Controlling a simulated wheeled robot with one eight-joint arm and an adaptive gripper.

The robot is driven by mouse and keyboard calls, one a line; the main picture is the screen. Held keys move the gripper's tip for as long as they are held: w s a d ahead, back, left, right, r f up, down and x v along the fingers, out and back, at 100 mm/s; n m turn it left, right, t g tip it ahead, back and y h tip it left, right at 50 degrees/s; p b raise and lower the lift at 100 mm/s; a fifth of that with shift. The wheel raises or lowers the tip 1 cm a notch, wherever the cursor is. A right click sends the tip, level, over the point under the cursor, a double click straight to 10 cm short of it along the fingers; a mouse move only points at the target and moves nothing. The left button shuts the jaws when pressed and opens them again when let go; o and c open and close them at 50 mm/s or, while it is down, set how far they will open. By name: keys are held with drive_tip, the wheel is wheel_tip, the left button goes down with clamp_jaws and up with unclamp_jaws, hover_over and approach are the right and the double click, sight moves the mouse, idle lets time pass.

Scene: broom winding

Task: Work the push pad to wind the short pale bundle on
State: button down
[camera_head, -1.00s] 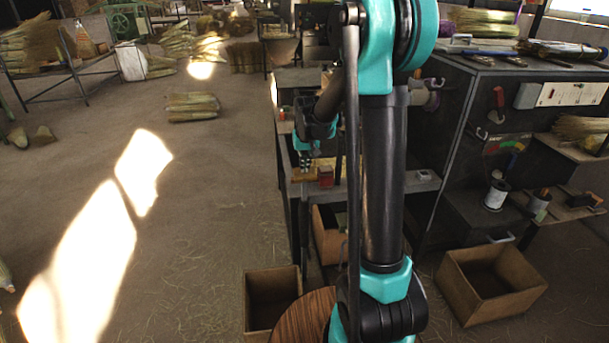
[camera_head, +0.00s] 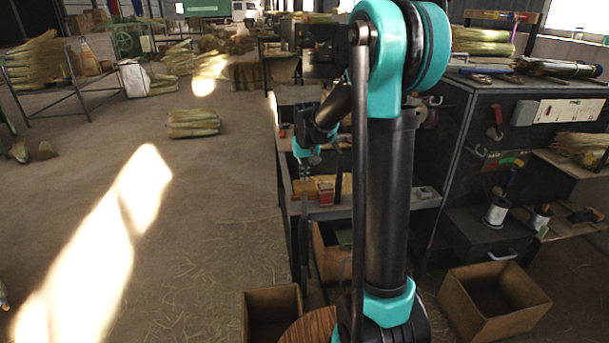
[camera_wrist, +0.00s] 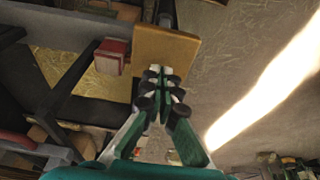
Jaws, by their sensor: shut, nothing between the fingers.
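My gripper (camera_wrist: 163,76) is shut and empty, its fingertips together. In the wrist view they lie by the edge of a flat tan wooden pad (camera_wrist: 168,46), which may be the push pad; I cannot tell whether they touch it. A red block (camera_wrist: 112,53) sits beside the pad. In the head view my gripper (camera_head: 305,173) is above the low bench's left end, near the tan wood (camera_head: 304,188) and the red block (camera_head: 325,193). I cannot pick out the short pale bundle for certain; my arm hides part of the bench.
A dark cabinet (camera_head: 490,120) stands right of my arm. Open boxes stand on the floor at front (camera_head: 272,300) and right (camera_head: 480,276). A straw bundle (camera_head: 193,123) lies on the floor at left. The floor left of the bench is largely clear.

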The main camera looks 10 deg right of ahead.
sight(305, 196)
drive_tip(key=shift+f, duration=0.1)
drive_tip(key=shift+s+f+x, duration=0.1)
drive_tip(key=shift+s+x, duration=0.25)
drive_tip(key=shift+x, duration=1.15)
drive_tip(key=shift+s+f+x, duration=0.1)
drive_tip(key=shift+s+x, duration=0.3)
drive_tip(key=shift+x, duration=1.15)
drive_tip(key=shift+s+f+x, duration=0.1)
drive_tip(key=shift+s+x, duration=0.25)
drive_tip(key=shift+x, duration=1.15)
drive_tip(key=shift+r, duration=0.1)
drive_tip(key=v, duration=0.3)
drive_tip(key=w+v, duration=0.1)
drive_tip(key=v, duration=0.2)
drive_tip(key=w+v, duration=0.1)
drive_tip(key=v, duration=0.2)
drive_tip(key=shift+w+r, duration=0.1)
drive_tip(key=shift+r, duration=0.3)
drive_tip(key=s+d+f, duration=0.1)
drive_tip(key=s+f, duration=0.1)
drive_tip(key=s, duration=0.8)
drive_tip(key=s+d+f+t, duration=0.1)
drive_tip(key=s+f, duration=0.2)
drive_tip(key=s, duration=0.7)
drive_tip(key=s+d+f, duration=0.2)
drive_tip(key=s, duration=0.8)
drive_tip(key=shift+s+f, duration=0.25)
drive_tip(key=shift+f, duration=0.05)
